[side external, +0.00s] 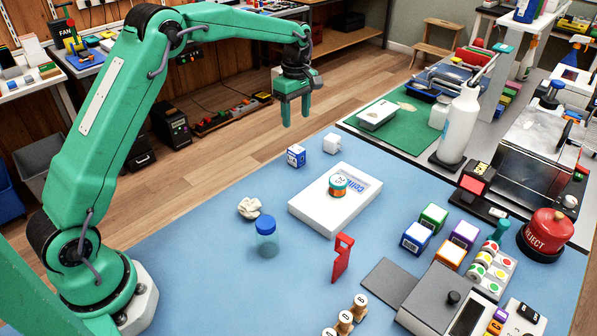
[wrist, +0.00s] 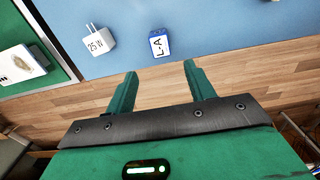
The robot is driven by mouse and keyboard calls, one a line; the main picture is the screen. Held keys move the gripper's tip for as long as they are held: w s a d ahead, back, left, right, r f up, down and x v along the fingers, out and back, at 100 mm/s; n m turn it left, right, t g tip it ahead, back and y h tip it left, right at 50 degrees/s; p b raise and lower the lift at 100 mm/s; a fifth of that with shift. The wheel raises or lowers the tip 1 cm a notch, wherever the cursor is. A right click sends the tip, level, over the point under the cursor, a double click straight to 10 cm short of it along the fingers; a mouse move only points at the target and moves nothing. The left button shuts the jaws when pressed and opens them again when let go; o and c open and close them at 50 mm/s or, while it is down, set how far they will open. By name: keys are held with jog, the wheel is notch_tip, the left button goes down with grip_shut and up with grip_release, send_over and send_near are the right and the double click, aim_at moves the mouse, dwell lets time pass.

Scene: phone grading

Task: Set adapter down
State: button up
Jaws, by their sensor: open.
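The adapter is a white charger block (side external: 332,144) on the blue mat near its far edge. In the wrist view the adapter (wrist: 98,40) shows two metal prongs and the marking "25 W". My gripper (side external: 295,121) hangs with its fingers pointing down, open and empty, raised above the mat's far edge. In the wrist view the gripper (wrist: 160,70) has its green fingers apart with wood floor visible between them. The adapter is apart from the fingers, ahead and to the left in that view.
A small blue-and-white box (side external: 296,156) marked "L-A" (wrist: 158,46) stands left of the adapter in the side view. A white box (side external: 308,207) bears a labelled roll (side external: 338,184). A green mat (side external: 395,136) holds a phone box (side external: 377,114). The blue mat (side external: 210,215) has free room at left.

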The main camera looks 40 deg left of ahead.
jog(key=shift+r, duration=0.1)
dwell(0.3)
jog(key=s+d+r+m+t, duration=0.35)
jog(key=s+r+m, duration=0.55)
jog(key=s+r, duration=0.55)
jog(key=s+d+f+m+t, duration=0.1)
jog(key=s+m, duration=0.3)
jog(key=s, duration=0.6)
jog(key=s+d+f+m+t, duration=0.1)
jog(key=s+m, duration=0.4)
jog(key=s, duration=0.5)
jog(key=shift+d+f, duration=0.25)
jog(key=shift+f, duration=0.65)
